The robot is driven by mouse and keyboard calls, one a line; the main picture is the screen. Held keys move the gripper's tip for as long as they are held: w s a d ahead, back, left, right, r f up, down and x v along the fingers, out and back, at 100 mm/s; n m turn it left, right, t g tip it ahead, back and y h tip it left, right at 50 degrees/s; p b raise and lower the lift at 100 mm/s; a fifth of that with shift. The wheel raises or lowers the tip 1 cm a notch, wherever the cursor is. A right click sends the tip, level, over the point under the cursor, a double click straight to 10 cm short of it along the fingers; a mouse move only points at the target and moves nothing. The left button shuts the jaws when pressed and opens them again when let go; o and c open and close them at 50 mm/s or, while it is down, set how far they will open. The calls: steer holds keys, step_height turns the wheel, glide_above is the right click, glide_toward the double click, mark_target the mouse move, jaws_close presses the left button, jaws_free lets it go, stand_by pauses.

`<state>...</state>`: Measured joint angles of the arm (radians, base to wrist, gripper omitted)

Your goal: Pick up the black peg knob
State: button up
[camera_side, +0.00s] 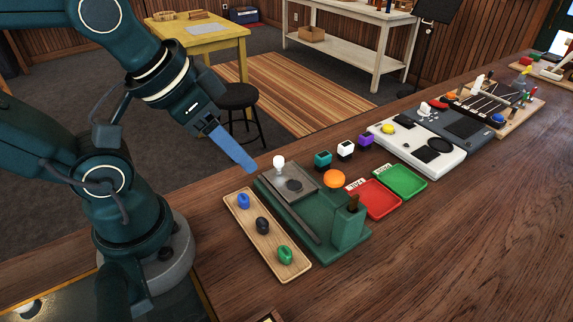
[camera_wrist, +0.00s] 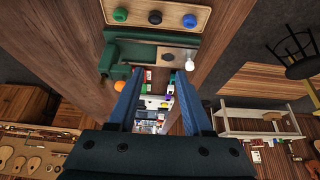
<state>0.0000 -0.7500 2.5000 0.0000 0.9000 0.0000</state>
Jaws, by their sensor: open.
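The black peg knob (camera_side: 263,226) sits on a pale wooden tray (camera_side: 297,267), between a blue knob (camera_side: 243,201) and a green knob (camera_side: 285,255). In the wrist view the black peg knob (camera_wrist: 155,17) is in the middle of the tray (camera_wrist: 185,8), near the top edge. My gripper (camera_side: 245,163) is in the air above and behind the tray's far end, apart from the knobs. In the wrist view my gripper (camera_wrist: 156,75) shows two blue fingers spread apart with nothing held between them.
A green fixture (camera_side: 349,229) with a grey plate and white bulb (camera_side: 279,162) stands right beside the tray. Beyond are an orange knob (camera_side: 334,179), a red tray (camera_side: 374,199) and a green tray (camera_side: 401,182). The counter's near right (camera_side: 470,240) is clear.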

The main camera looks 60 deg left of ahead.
steer(key=shift+o, duration=0.3)
steer(key=shift+o, duration=0.7)
steer(key=n+g, duration=0.5)
steer(key=n, duration=0.9)
glide_above(262, 222)
steer(key=f, duration=0.9)
steer(key=shift+w, duration=0.2)
steer(key=shift+s+f+g, duration=0.2)
steer(key=shift+f+g, duration=0.1)
steer(key=shift+f, duration=2.6)
steer(key=shift+c, duration=0.4)
